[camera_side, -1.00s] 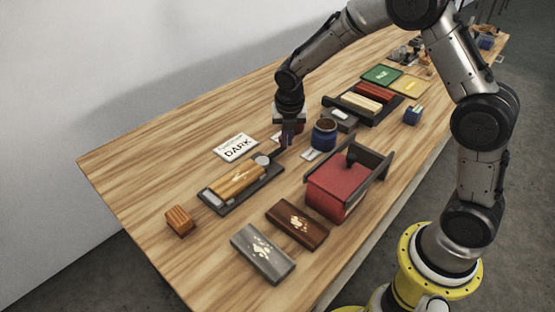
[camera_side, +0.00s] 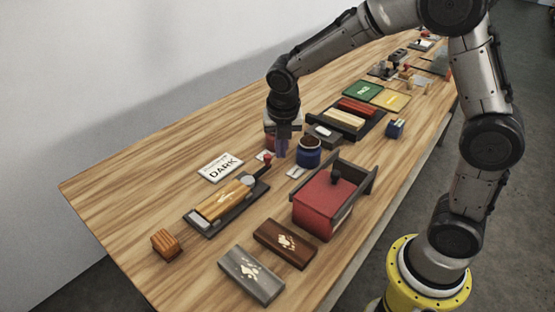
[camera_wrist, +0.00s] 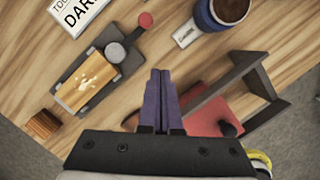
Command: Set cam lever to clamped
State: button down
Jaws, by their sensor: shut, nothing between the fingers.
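The cam lever is a dark arm with a red knob (camera_side: 267,158), turning on a round grey pivot (camera_side: 247,179) at the end of a dark fixture (camera_side: 203,228). A wooden block with a pale emblem (camera_side: 222,199) lies in the fixture. The lever points away from the block, toward the upper right. In the wrist view the red knob (camera_wrist: 145,20) and the pivot (camera_wrist: 116,52) show clearly. My gripper (camera_side: 281,153) is shut and empty, just right of the knob and apart from it. Its purple fingers (camera_wrist: 158,72) also show in the wrist view.
A blue mug of dark contents (camera_side: 308,154) stands close right of my gripper. A small lettered card (camera_wrist: 187,37) lies beside it. A red box in a dark frame (camera_side: 322,204) stands nearer the front. The "DARK" card (camera_side: 221,168) lies behind the fixture. The table's left end is mostly clear.

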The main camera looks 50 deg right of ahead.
jog(key=shift+v, duration=1.6)
jog(key=shift+s+d, duration=0.1)
jog(key=shift+d, duration=0.05)
jog(key=s+d+r+m+t, duration=0.1)
jog(key=s+r+m+t, duration=0.2)
jog(key=s+r+m, duration=0.55)
jog(key=s+a+f+m+y, duration=0.1)
jog(key=s+m+y, duration=0.1)
jog(key=s+m, duration=1.2)
jog(key=m, duration=0.4)
jog(key=shift+s+a+t, duration=0.3)
jog(key=shift+a, duration=0.1)
